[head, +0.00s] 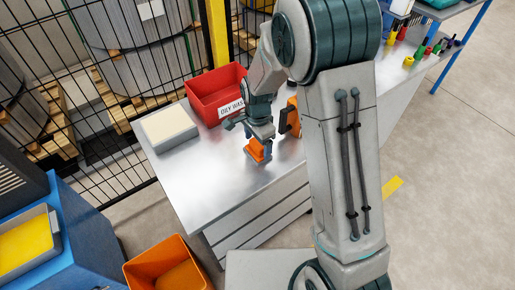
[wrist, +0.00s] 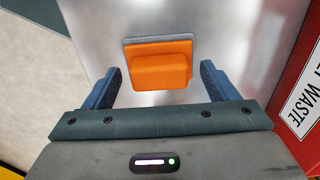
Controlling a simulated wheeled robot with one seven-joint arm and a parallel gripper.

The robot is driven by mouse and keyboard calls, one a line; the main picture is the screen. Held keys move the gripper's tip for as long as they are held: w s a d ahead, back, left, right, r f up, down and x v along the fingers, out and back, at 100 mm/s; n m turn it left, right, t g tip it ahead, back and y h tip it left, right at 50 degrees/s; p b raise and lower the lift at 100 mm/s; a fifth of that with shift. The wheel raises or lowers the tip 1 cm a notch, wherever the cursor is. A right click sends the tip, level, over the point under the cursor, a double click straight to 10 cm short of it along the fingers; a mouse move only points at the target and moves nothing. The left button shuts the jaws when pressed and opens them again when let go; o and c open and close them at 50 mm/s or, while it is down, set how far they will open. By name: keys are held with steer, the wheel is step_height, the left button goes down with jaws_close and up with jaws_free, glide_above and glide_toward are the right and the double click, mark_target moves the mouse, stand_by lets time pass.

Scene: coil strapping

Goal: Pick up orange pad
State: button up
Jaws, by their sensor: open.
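The orange pad (wrist: 160,66) lies on the metal bench top, on or against a thin grey plate whose edge shows behind it in the wrist view. In the wrist view it sits ahead of my gripper (wrist: 159,85), roughly centred between the two blue fingers. The fingers are wide apart with nothing held. In the head view the orange pad (head: 257,150) is just under my gripper (head: 258,138), partly hidden by it. I cannot tell the exact height gap.
A red oily-waste bin (head: 216,92) stands behind on the bench (head: 185,170), beside a shallow light tray (head: 169,128). An orange and dark object (head: 290,118) is right of my gripper. An orange bin (head: 168,265) is at front left.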

mark_target(258, 143)
steer(key=shift+f, duration=0.5)
steer(key=c, duration=1.1)
steer(key=shift+r, duration=0.15)
step_height(258, 143, up, 10)
steer(key=shift+f+b, duration=0.1)
steer(key=shift+b, duration=0.2)
